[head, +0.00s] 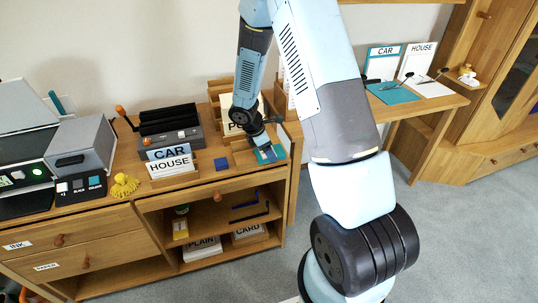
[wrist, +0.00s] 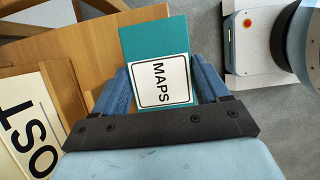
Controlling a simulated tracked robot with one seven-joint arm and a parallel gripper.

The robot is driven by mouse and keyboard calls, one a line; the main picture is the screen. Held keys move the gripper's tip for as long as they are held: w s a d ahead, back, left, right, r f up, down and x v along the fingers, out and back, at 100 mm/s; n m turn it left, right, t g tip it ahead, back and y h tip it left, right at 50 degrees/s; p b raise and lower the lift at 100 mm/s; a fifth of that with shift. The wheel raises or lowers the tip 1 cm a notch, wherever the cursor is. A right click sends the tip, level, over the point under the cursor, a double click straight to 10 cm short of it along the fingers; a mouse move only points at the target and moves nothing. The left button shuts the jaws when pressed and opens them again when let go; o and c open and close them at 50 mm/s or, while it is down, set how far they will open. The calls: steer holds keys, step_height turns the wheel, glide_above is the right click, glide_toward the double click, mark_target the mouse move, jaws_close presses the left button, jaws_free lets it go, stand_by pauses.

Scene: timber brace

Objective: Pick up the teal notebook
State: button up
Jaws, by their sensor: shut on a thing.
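The teal notebook (head: 270,154) is at the right end of the wooden cabinet top in the head view, below my gripper (head: 262,138). In the wrist view the notebook (wrist: 145,38) shows a teal cover and a white label reading MAPS. My gripper (wrist: 160,82) has one blue finger along each side of it and is shut on it. The notebook's lower end is hidden behind the dark gripper bar. I cannot tell whether it still touches the wood beneath.
A wooden rack with a POST sign (head: 238,115) stands just left of my gripper. A blue block (head: 221,164) and CAR and HOUSE signs (head: 170,165) are further left. A desk with CAR and HOUSE boards (head: 383,60) stands at the right. Grey floor lies in front.

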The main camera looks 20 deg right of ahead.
steer(key=shift+c, duration=1.3)
